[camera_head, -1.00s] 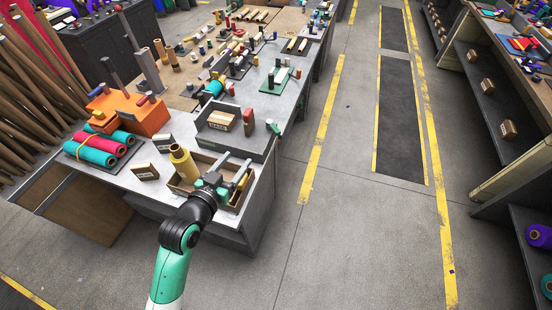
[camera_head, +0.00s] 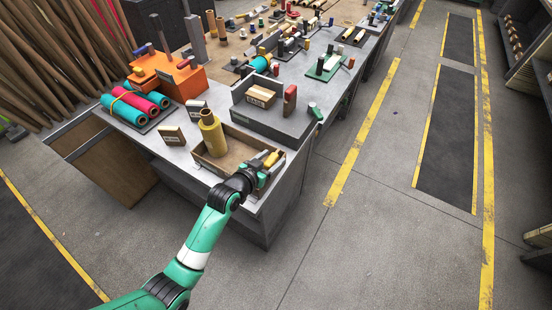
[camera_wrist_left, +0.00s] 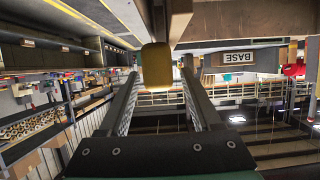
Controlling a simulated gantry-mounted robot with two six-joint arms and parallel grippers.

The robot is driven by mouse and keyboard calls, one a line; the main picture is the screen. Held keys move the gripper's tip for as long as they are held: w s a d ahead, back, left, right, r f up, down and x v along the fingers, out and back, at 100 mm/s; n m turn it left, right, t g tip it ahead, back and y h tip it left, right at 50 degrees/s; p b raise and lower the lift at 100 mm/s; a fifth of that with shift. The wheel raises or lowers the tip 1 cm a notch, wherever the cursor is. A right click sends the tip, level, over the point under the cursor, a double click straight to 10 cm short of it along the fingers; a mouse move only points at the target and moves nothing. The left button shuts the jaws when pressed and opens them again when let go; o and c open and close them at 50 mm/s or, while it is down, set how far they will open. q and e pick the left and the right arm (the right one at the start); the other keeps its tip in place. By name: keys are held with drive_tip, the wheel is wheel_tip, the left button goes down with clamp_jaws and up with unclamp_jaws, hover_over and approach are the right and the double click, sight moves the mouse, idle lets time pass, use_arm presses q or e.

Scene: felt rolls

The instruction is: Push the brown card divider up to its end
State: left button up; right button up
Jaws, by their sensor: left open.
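A shallow open box with brown walls (camera_head: 208,167) stands at the near corner of the grey bench. A yellow roll (camera_head: 211,138) stands upright at its left end. My left gripper (camera_head: 266,166) is at the box's right end, open. In the left wrist view its two fingers (camera_wrist_left: 160,74) are spread, with a small yellow block (camera_wrist_left: 157,72) showing between them; contact cannot be told. A pale brown panel (camera_wrist_left: 226,15) crosses the top of that view. I cannot clearly pick out the brown card divider; my gripper covers part of the box. My right gripper is not in view.
Teal and red rolls (camera_head: 139,103) lie farther left. The floor right of the bench is clear.

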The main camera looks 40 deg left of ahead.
sight(276, 155)
use_arm(q)
drive_tip(key=shift+b+x, duration=0.35)
drive_tip(key=shift+x, duration=1.2)
clamp_jaws()
